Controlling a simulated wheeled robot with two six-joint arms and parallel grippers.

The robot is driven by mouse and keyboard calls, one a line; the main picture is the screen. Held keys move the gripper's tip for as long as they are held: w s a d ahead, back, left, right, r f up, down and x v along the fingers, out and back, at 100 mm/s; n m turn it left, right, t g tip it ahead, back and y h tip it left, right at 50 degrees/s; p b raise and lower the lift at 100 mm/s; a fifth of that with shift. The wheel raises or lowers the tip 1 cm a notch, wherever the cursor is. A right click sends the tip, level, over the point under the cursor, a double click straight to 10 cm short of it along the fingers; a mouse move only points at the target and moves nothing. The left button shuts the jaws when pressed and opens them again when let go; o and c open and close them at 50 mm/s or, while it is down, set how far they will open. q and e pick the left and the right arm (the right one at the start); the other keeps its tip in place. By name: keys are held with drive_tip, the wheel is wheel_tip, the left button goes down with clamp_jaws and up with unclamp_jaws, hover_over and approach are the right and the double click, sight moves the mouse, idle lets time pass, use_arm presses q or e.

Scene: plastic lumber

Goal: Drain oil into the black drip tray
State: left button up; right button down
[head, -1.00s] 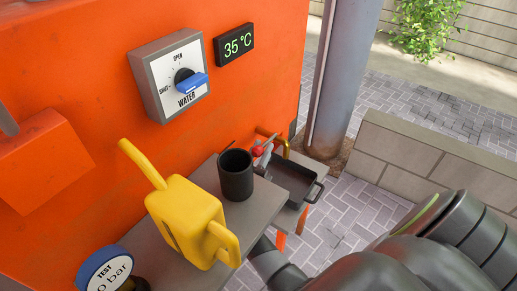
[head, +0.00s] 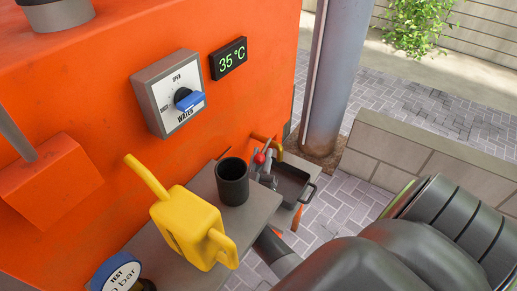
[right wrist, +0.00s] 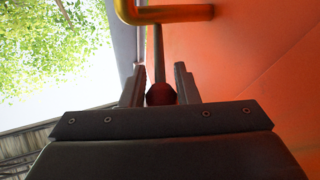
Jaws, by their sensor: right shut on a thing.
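A lever with a red knob (head: 259,158) is by the pipe. My right gripper (head: 266,171) is shut on the red knob, which shows between its fingers in the right wrist view (right wrist: 160,94). No oil flow can be made out, and the tray's far side is partly hidden by the gripper. My left gripper is not in view.
A black cup (head: 232,184) and a yellow oil can (head: 187,226) stand on the grey shelf (head: 262,207) left of the tray. A grey post (head: 337,80) and a block wall (head: 425,160) stand to the right. A water dial (head: 170,95) is on the machine.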

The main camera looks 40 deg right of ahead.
drive_tip(key=shift+s+d+r+n+t+y+p, duration=0.2)
drive_tip(key=shift+s+r+n+t+y+p, duration=0.1)
drive_tip(key=shift+n+t+y+p, duration=0.15)
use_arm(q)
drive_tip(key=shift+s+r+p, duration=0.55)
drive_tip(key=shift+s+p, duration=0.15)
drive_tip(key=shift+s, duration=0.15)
use_arm(e)
drive_tip(key=shift+s+d+f+n+t+y, duration=0.1)
drive_tip(key=shift+s+d+n+t+y, duration=0.15)
drive_tip(key=shift+n+t+y, duration=0.4)
drive_tip(key=shift+s+d+f+n+t+y, duration=0.1)
drive_tip(key=shift+s+d+n+t+y, duration=0.15)
drive_tip(key=shift+t+y, duration=0.6)
drive_tip(key=c, duration=1.2)
unclamp_jaws()
drive_tip(key=shift+o, duration=0.2)
drive_tip(key=shift+f, duration=0.1)
